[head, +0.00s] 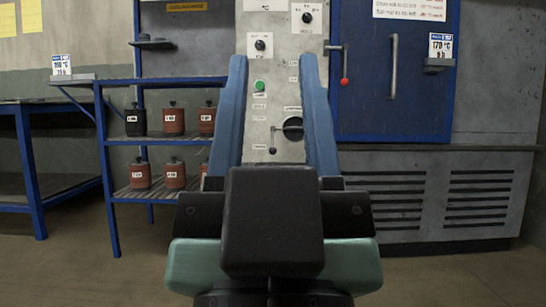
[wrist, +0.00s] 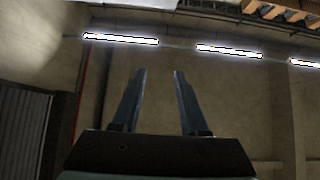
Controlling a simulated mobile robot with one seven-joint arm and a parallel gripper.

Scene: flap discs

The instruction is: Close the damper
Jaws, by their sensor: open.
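On the grey control panel (head: 277,95), low down, a round dark opening (head: 293,134) with a pale bar across it looks like the damper. A thin dark rod with a small knob hangs just left of it. The small labels are too small to read, so I cannot tell its setting. My gripper (head: 273,61) is open and empty, with its blue fingers in front of the panel on both sides of the picture's centre. It also shows open in the wrist view (wrist: 159,73), pointing at a bare wall and ceiling lights.
A blue oven door (head: 365,90) with a vertical handle (head: 393,66) and a red-knobbed latch (head: 345,80) is right of the panel. A blue rack (head: 165,82) with several labelled pots stands left. A vented grey base (head: 430,195) is at lower right.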

